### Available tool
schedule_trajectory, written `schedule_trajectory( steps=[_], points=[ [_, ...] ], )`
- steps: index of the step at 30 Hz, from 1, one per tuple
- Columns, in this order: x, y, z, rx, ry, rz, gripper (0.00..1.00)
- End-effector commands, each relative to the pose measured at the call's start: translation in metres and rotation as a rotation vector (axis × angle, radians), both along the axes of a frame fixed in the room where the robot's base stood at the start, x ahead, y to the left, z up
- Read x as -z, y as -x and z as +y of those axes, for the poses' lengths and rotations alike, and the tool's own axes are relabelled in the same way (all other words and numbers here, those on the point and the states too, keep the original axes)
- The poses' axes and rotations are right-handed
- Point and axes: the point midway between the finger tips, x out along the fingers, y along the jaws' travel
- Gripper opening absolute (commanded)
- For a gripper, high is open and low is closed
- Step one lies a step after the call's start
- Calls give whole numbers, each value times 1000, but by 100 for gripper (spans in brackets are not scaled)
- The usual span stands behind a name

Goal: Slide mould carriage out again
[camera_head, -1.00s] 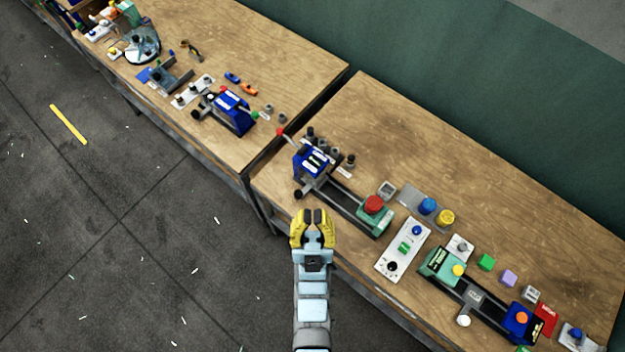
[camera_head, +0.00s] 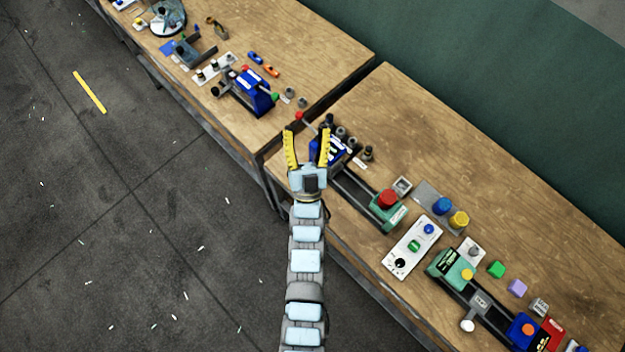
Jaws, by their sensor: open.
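A press with a blue body (camera_head: 336,147) stands at the left end of the right table, and a lever with a red ball (camera_head: 299,115) sticks out to its left. Dark rails (camera_head: 357,190) run from it toward a green end block (camera_head: 388,214) with a red button (camera_head: 387,198). No separate mould carriage can be made out on these rails. My gripper (camera_head: 306,134) is open, its yellow fingers spread wide, with nothing visibly held. It overlaps the press's left side in the picture and hides part of it, including the black knob there. Contact cannot be told.
A white control panel (camera_head: 413,247) sits right of the rails. A second green and blue unit (camera_head: 470,288) lies further right. Another blue press (camera_head: 250,91) stands on the left table, across a narrow gap. Several knobs (camera_head: 352,143) stand behind the near press. The right table's back is clear.

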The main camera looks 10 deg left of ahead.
Motion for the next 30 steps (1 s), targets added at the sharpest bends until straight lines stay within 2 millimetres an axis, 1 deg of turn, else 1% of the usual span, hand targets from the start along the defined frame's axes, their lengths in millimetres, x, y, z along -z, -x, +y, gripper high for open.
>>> schedule_trajectory(
  steps=[1,3,5,6,12,15,18,21,24,30],
  points=[
    [12,-18,7,-24,-14,58,62],
    [29,-43,16,-56,-35,152,62],
    [44,-64,24,-78,-55,231,62],
    [55,-76,28,-91,-70,287,62],
    [108,-129,50,-132,-150,552,62],
    [135,-149,59,-135,-196,683,62],
    [160,-166,66,-126,-245,811,62],
    [186,-177,71,-106,-298,935,62],
    [207,-186,75,-73,-355,1051,62],
    [248,-189,78,30,-479,1273,62]
  ],
)
